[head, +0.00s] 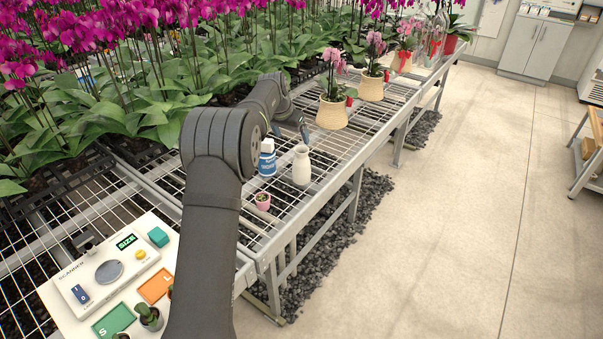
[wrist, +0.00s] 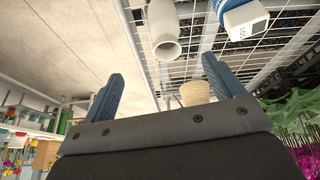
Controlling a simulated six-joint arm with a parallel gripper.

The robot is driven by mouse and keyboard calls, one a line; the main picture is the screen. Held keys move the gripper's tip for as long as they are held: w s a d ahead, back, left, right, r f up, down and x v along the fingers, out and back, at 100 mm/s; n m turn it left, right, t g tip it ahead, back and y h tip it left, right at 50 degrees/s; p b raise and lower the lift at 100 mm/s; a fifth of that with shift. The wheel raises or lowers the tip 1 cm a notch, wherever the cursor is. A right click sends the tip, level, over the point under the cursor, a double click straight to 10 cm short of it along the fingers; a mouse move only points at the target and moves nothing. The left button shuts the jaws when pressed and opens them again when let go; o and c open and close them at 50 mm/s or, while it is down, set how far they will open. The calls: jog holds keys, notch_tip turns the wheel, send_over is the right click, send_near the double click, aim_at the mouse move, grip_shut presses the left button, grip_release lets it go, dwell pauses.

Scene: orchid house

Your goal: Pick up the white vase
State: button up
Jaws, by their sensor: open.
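The white vase (head: 301,165) stands upright on the wire mesh bench near its right edge in the head view. In the wrist view the vase (wrist: 163,22) shows upside down at the top, with its open mouth towards the gap between my fingers. My gripper (wrist: 163,85) is open, with two blue fingers spread apart and not touching the vase. In the head view my gripper is partly hidden by my arm, with a fingertip showing just beyond the vase.
A blue and white bottle (head: 267,158) stands close left of the vase. A small pink pot (head: 262,201) is nearer. Basket-potted orchids (head: 333,112) stand farther along the bench. A white scanner board (head: 110,282) lies at the near left.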

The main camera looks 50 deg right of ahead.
aim_at(301, 159)
jog(key=x, duration=1.2)
jog(key=shift+w, duration=0.1)
jog(key=shift+w+d+x, duration=0.15)
jog(key=shift+x, duration=1.15)
jog(key=shift+w+d+x, duration=0.15)
jog(key=shift+x, duration=1.15)
jog(key=shift+r, duration=0.15)
jog(key=shift+c, duration=0.5)
jog(key=c, duration=1.4)
jog(key=shift+c, duration=0.9)
jog(key=shift+r, duration=0.15)
